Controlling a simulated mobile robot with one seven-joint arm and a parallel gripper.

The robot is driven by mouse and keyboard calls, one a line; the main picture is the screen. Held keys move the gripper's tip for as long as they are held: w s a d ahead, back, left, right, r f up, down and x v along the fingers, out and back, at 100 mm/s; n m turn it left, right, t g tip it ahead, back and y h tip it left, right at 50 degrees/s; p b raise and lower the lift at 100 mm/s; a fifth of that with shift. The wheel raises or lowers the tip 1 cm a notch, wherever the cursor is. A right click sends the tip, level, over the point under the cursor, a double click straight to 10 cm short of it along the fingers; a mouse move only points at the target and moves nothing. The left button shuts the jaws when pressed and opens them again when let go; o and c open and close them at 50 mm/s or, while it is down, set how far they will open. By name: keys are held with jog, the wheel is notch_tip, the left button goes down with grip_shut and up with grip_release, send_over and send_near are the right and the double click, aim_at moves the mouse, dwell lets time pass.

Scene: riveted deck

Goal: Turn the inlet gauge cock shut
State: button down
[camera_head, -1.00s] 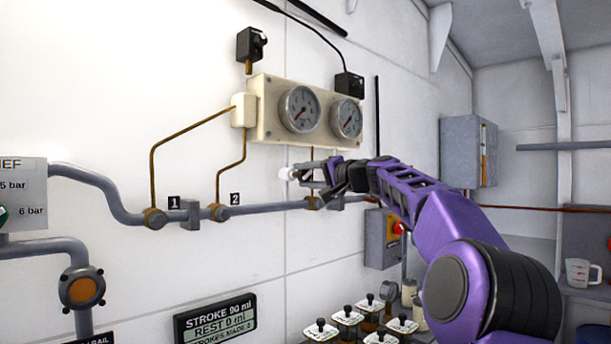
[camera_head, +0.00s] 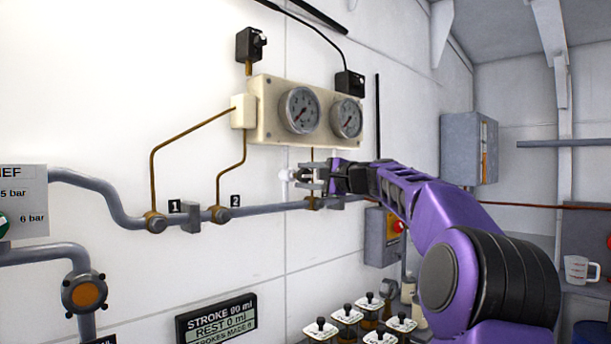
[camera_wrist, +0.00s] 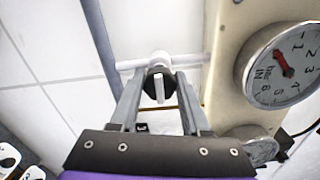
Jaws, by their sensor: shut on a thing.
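The inlet gauge cock (camera_head: 286,175) is a small white fitting below the gauge panel, at my fingertips. In the wrist view it is a white cross tube (camera_wrist: 160,62) with a dark round hub and a white lever (camera_wrist: 159,88) pointing down the picture, between my fingers. My gripper (camera_head: 303,176) reaches it from the right. In the wrist view my gripper (camera_wrist: 158,84) is shut on the lever; the exact finger contact is hard to see. The inlet gauge (camera_wrist: 282,66), marked IN and bar, is beside it; it is the left gauge (camera_head: 299,110) in the head view.
A second gauge (camera_head: 346,119) shares the cream panel (camera_head: 268,128) above my gripper. A grey pipe (camera_head: 265,209) with tags 1 and 2 runs below along the wall. A grey box with a red knob (camera_head: 397,227) and several square-topped valves (camera_head: 347,313) stand lower right.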

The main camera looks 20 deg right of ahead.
dwell(0.4)
jog(key=shift+c, duration=1.9)
grip_release()
jog(key=b+v, duration=0.3)
jog(key=v, duration=1.4)
jog(key=shift+s, duration=0.2)
